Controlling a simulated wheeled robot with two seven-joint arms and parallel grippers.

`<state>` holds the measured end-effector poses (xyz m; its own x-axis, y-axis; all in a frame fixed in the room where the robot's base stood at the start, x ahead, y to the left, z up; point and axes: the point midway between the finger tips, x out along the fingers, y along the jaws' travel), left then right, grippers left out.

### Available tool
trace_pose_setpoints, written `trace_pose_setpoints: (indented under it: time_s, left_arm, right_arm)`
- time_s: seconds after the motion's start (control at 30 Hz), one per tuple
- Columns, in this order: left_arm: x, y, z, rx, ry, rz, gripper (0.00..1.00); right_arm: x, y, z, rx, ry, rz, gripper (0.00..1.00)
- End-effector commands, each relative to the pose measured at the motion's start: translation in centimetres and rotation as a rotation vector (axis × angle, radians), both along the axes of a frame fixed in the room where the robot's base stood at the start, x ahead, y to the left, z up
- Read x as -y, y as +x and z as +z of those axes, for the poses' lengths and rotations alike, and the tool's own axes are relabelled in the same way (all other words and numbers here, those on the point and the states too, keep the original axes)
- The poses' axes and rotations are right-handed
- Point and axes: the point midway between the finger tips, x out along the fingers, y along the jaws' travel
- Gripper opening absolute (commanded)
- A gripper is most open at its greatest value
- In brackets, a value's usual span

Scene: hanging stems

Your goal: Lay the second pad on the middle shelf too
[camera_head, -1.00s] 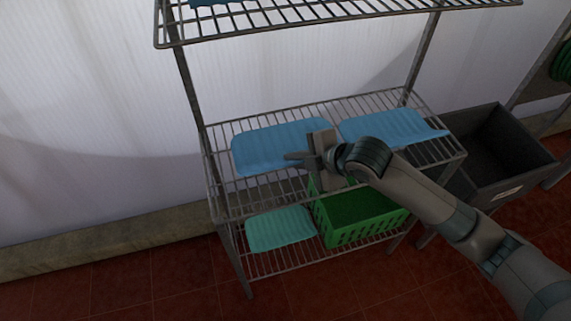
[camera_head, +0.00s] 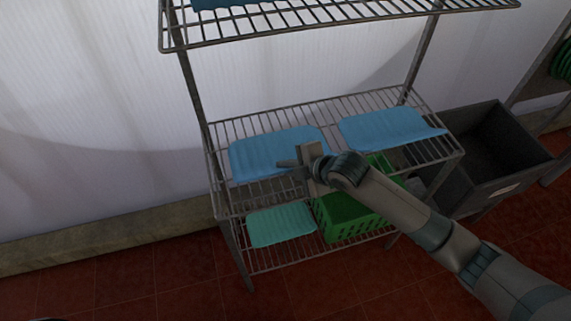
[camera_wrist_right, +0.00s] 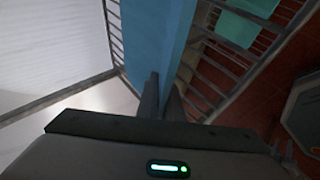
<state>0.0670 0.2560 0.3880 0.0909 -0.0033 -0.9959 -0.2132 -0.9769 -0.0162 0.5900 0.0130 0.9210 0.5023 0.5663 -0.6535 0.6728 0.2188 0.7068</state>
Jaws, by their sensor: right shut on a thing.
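A blue pad (camera_head: 270,148) is at the left half of the middle shelf (camera_head: 262,190), lying flat on it or just above it; I cannot tell which. My right gripper (camera_head: 290,164) is shut on this pad's near right edge. In the right wrist view the pad (camera_wrist_right: 155,35) runs away from my closed fingers (camera_wrist_right: 162,92). Another blue pad (camera_head: 388,128) lies flat on the right half of the same shelf, apart from the first. My left gripper is out of view.
The lower shelf holds a teal pad (camera_head: 280,224) and a green crate (camera_head: 350,228). The upper shelf (camera_head: 350,18) has a blue item (camera_head: 225,4) at its back left. A dark grey bin (camera_head: 490,160) stands at the right. A gap separates the two middle-shelf pads.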

Motion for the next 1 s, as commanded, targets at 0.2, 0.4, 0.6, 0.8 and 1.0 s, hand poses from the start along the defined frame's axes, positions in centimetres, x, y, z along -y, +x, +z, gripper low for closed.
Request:
trace_pose_setpoints:
  time_s: [0.2,0.4,0.6,0.8,1.0]
  left_arm:
    - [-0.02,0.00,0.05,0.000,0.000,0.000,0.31]
    - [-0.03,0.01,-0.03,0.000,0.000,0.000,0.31]
    - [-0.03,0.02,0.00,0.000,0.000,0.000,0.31]
    - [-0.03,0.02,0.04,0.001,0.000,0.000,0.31]
    - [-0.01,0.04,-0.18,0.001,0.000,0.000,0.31]
  right_arm:
    - [0.02,0.04,-0.24,0.001,0.000,0.000,0.00]
    - [0.01,0.03,-0.46,0.001,0.000,0.000,0.09]
    - [0.02,0.03,-0.41,0.001,0.000,0.000,0.25]
    - [0.01,0.02,-0.32,0.001,0.000,0.000,0.25]
    - [0.44,-0.29,0.20,0.003,0.000,0.001,0.25]
